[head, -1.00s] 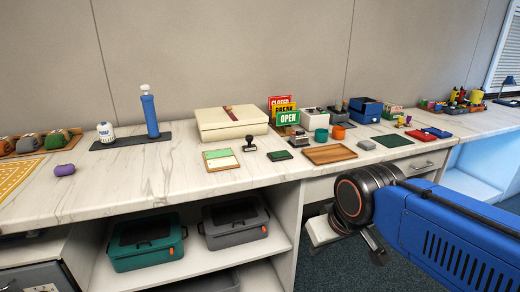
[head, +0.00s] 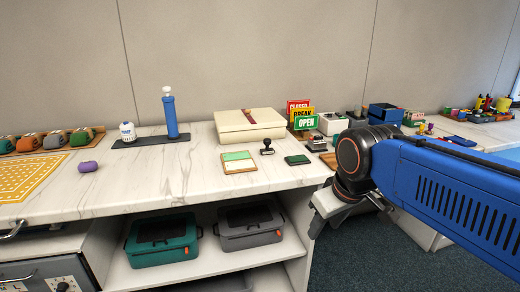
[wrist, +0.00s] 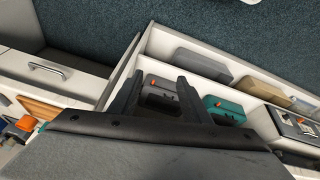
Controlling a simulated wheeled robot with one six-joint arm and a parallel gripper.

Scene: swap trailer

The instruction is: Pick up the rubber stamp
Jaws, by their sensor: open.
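The rubber stamp (head: 267,146) is small and black with a round-topped handle. It stands upright on the white marble-look counter in the head view, between a cork-edged notepad (head: 238,161) and a dark green ink pad (head: 298,160). My gripper (wrist: 158,82) is open in the wrist view, with two dark fingers apart and nothing between them. It points down past the counter toward the shelf and floor. In the head view, my arm reaches in from the right, with its wrist at the counter's front edge, right of the stamp. The stamp cannot be made out in the wrist view.
A cream box (head: 249,126) and OPEN/BREAK/CLOSED signs (head: 306,123) stand behind the stamp. A blue pump bottle (head: 170,117) stands to the left. Green (head: 161,241) and grey (head: 248,229) cases sit on the shelf below. The counter left of the notepad is mostly clear.

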